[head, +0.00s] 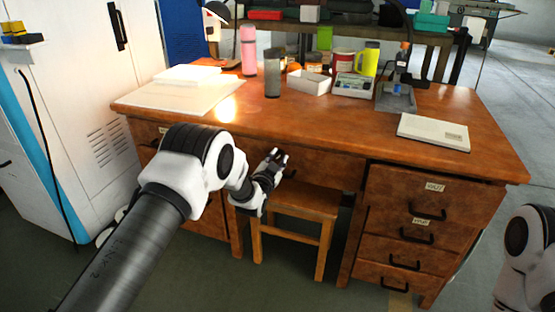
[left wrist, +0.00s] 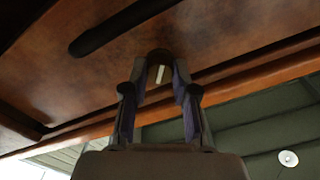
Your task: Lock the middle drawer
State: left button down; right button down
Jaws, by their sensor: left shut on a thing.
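The middle drawer (head: 325,168) is the wide wooden front under the desk top, above the stool. It looks closed, and its dark bar handle (left wrist: 125,24) shows in the left wrist view. My left gripper (head: 279,156) is at this drawer front. In the left wrist view its fingers (left wrist: 160,80) are closed around a dark round lock knob (left wrist: 160,69) with a pale line on its face. The line stands nearly upright in that picture, tilted slightly. The fingers hide the knob's sides. My right gripper is out of view.
A wooden stool (head: 300,202) stands under the middle drawer. The right pedestal (head: 410,230) has several drawers with dark handles. The desk top (head: 330,118) bears bottles, boxes, papers and a white keyboard-like slab (head: 433,132). A white cabinet (head: 85,90) stands at left.

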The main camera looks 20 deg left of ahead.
pick_arm(q)
jog(key=m, duration=0.5)
jog(key=shift+m, duration=0.3)
jog(key=m, duration=0.4)
jog(key=shift+d+f+m, duration=0.1)
jog(key=shift+m, duration=0.3)
jog(key=c, duration=0.9)
grip_release()
jog(key=s, duration=1.2)
jog(key=shift+a, duration=0.2)
